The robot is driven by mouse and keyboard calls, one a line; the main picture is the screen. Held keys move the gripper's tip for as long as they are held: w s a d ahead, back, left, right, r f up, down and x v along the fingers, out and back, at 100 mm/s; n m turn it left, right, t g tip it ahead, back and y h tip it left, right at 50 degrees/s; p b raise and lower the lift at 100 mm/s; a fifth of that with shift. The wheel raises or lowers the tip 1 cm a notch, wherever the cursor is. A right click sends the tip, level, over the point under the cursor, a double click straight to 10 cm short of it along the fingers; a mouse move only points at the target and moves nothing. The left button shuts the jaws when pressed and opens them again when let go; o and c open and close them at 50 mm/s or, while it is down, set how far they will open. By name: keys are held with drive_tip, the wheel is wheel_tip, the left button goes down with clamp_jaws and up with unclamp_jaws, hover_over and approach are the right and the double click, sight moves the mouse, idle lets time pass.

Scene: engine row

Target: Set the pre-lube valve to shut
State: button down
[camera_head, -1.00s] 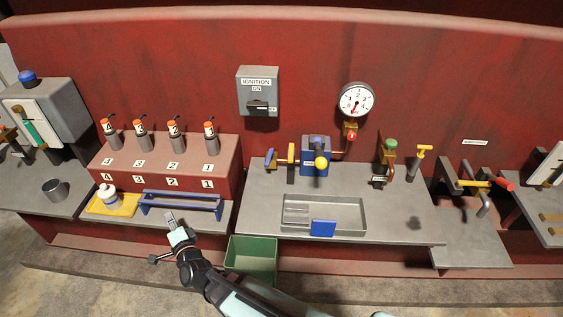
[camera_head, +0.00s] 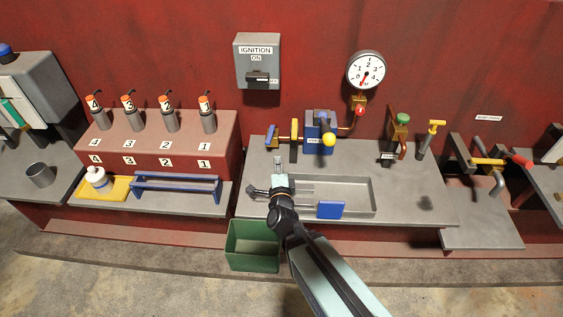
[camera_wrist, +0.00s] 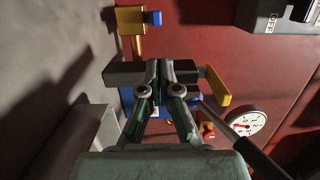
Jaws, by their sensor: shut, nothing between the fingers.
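In the head view, a yellow lever (camera_head: 294,135) stands upright on the pipe left of the blue pump box (camera_head: 318,128). It looks like the pre-lube valve's handle, but I can read no label naming it. In the wrist view, the lever (camera_wrist: 217,88) sticks out to the right from behind my fingers, and the blue box shows partly behind them. My gripper (camera_head: 278,160) is shut and empty, in front of and slightly left of the lever. The fingertips (camera_wrist: 165,70) hide the lever's base; I cannot tell whether they touch it.
A blue-ended yellow fitting (camera_head: 271,137) sits left of the lever. A shallow grey tray (camera_head: 372,198) with a blue block (camera_head: 330,209) lies on the bench below. A pressure gauge (camera_head: 367,70) and an ignition box (camera_head: 257,62) are on the red wall. A green bin (camera_head: 252,248) stands in front.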

sight(266, 143)
drive_tip(key=shift+w+a+f+b, duration=0.15)
drive_tip(key=shift+w+b, duration=0.35)
drive_tip(key=shift+b, duration=0.8)
drive_tip(key=shift+w+f+b, duration=0.1)
drive_tip(key=shift+w+b, duration=0.4)
drive_tip(key=shift+b, duration=0.8)
drive_tip(key=w+b, duration=0.2)
drive_tip(key=b, duration=0.2)
drive_tip(key=shift+w+a, duration=0.15)
drive_tip(key=shift+w, duration=0.1)
drive_tip(key=shift+w+a+r+p, duration=0.15)
drive_tip(key=shift+w+p, duration=0.25)
drive_tip(key=shift+w, duration=0.8)
drive_tip(key=shift+w+a+r+p, duration=0.15)
drive_tip(key=shift+w+p, duration=0.2)
drive_tip(key=shift+w, duration=0.85)
drive_tip(key=shift+a, duration=0.35)
drive_tip(key=shift+a+p, duration=0.6)
drive_tip(key=shift+a, duration=0.8)
drive_tip(key=shift+w+a+p, duration=0.15)
drive_tip(key=shift+w+a, duration=0.25)
drive_tip(key=shift+a, duration=0.5)
drive_tip(key=shift+w+a+p, duration=0.15)
drive_tip(key=shift+w+a, duration=0.2)
drive_tip(key=shift+a, duration=0.5)
